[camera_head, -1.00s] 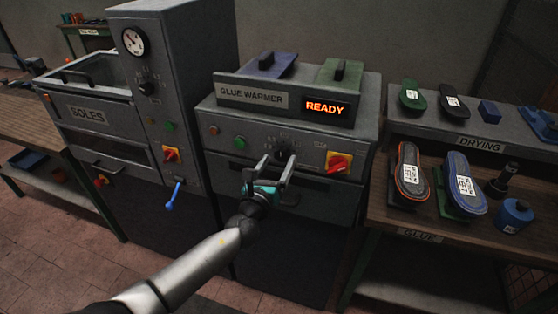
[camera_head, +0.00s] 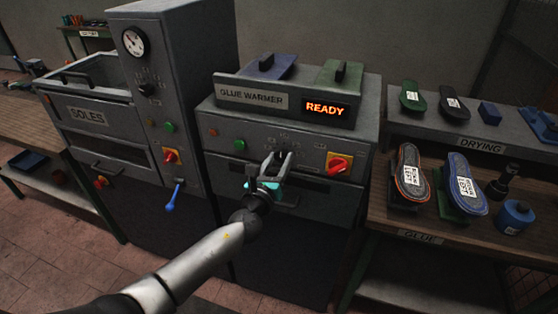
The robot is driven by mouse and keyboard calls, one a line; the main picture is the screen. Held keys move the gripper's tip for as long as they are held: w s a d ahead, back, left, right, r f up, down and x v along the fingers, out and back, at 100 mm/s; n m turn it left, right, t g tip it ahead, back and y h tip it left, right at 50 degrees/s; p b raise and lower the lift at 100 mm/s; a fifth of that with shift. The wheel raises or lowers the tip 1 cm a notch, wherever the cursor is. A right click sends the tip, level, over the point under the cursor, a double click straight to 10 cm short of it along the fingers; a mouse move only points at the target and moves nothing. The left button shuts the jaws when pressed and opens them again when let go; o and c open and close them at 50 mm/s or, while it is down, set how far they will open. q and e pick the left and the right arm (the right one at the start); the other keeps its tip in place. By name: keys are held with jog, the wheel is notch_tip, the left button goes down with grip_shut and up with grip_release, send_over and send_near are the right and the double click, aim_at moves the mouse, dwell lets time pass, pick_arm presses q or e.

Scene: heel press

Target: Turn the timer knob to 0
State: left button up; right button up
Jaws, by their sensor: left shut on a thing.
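The glue warmer (camera_head: 225,160) is a grey box with a lit orange READY display (camera_head: 325,109). Its front panel has a dark knob with small marks around it, which I take as the timer knob. My left gripper (camera_head: 279,157) is at this knob with its fingers pointing at the panel, shut on it. The fingers hide most of the knob, so I cannot read its setting. My right gripper is not in view.
A green button (camera_head: 239,145) and a red-and-yellow switch (camera_head: 339,165) flank the knob on the panel. The SOLES machine (camera_head: 85,115) stands to the left. The drying rack (camera_head: 430,131) with shoe soles stands to the right.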

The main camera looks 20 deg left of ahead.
pick_arm(q)
grip_shut()
jog(key=shift+f+n, duration=0.1)
jog(key=shift+n, duration=0.3)
jog(key=n+b, duration=0.2)
jog(key=n, duration=0.1)
jog(key=n+b, duration=0.1)
jog(key=n, duration=0.2)
jog(key=shift+n, duration=0.3)
jog(key=n+b, duration=0.1)
jog(key=n, duration=0.3)
jog(key=shift+n, duration=2.2)
jog(key=o, duration=0.9)
grip_release()
jog(key=shift+c, duration=0.2)
